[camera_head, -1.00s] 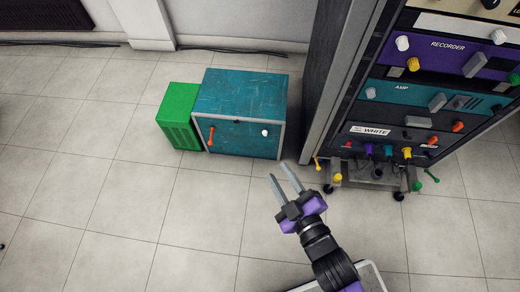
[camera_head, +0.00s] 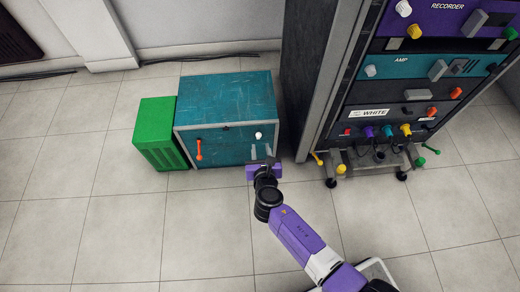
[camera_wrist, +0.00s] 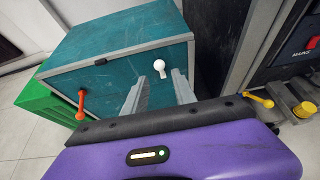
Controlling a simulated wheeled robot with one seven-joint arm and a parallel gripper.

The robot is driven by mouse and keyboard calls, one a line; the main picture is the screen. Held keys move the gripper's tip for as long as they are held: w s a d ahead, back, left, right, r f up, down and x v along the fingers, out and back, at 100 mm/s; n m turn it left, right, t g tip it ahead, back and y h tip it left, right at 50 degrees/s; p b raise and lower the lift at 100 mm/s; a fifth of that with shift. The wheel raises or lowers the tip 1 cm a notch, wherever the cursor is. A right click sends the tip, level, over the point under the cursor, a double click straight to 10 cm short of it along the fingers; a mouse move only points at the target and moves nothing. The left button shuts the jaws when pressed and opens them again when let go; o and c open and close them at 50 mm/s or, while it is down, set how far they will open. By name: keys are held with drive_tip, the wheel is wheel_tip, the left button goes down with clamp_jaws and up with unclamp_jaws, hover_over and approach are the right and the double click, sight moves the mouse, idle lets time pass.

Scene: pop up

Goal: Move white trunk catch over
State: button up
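The teal trunk (camera_head: 232,98) stands on the floor with its front facing me. Its white catch (camera_head: 258,136) is a small round-headed knob on the right of the front face. In the wrist view the white catch (camera_wrist: 160,72) stands head up, between the lines of my two finger tips. An orange catch (camera_head: 199,149) hangs down on the left of the front; it also shows in the wrist view (camera_wrist: 81,104). My gripper (camera_head: 261,151) is open and empty, just in front of and below the white catch. I cannot tell whether the fingers touch it.
A green crate-like box (camera_head: 157,135) stands against the trunk's left side. A tall dark rack (camera_head: 395,95) with coloured knobs and a WHITE label is close on the right. Its wheeled base has yellow and green levers. The tiled floor in front is clear.

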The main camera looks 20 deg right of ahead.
sight(259, 137)
drive_tip(key=b+x, duration=0.6)
drive_tip(key=x, duration=0.1)
drive_tip(key=shift+w+f, duration=0.3)
drive_tip(key=shift+f, duration=0.1)
drive_tip(key=shift+w+d+r, duration=0.1)
drive_tip(key=shift+r, duration=0.05)
drive_tip(key=shift+c, duration=0.8)
clamp_jaws()
